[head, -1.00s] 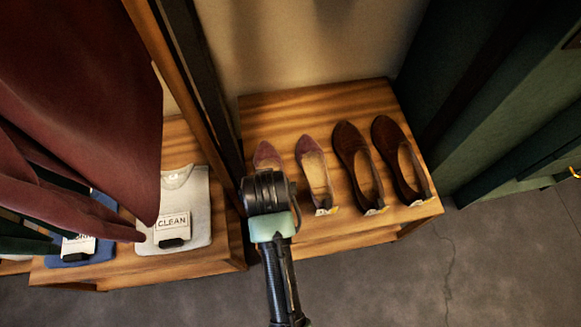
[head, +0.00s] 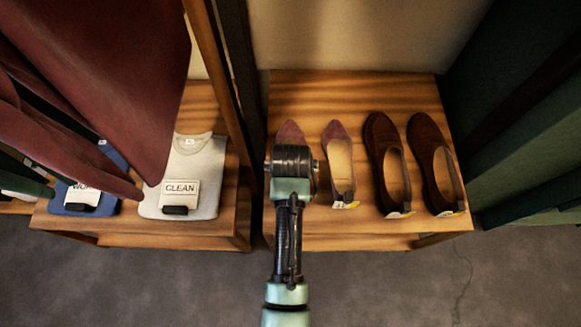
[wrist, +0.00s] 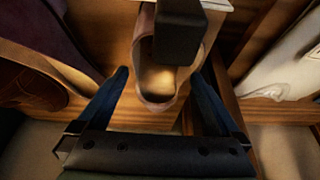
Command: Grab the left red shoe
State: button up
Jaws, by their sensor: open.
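The left red shoe (head: 290,131) is a reddish-mauve pointed slip-on at the left end of the row. In the head view only its toe shows; my arm and gripper hide the rest. In the wrist view its open shoe mouth and tan inside (wrist: 160,80) lie between my two fingers. My gripper (wrist: 160,74) is open, with one finger on each side of the shoe. I cannot tell whether the fingers touch it. A black block partly covers the shoe in the wrist view. The right red shoe (head: 337,134) stands just to the right.
Two dark brown shoes (head: 382,130) stand farther right on the wooden shelf (head: 350,88). A wooden post (head: 222,75) rises left of the shoes. Beyond it are a grey shirt with a CLEAN sign (head: 181,188) and hanging maroon cloth (head: 120,70). Bare floor lies in front.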

jog(key=shift+x, duration=1)
jog(key=shift+r, duration=0.1)
jog(key=shift+c, duration=0.2)
jog(key=c, duration=1.4)
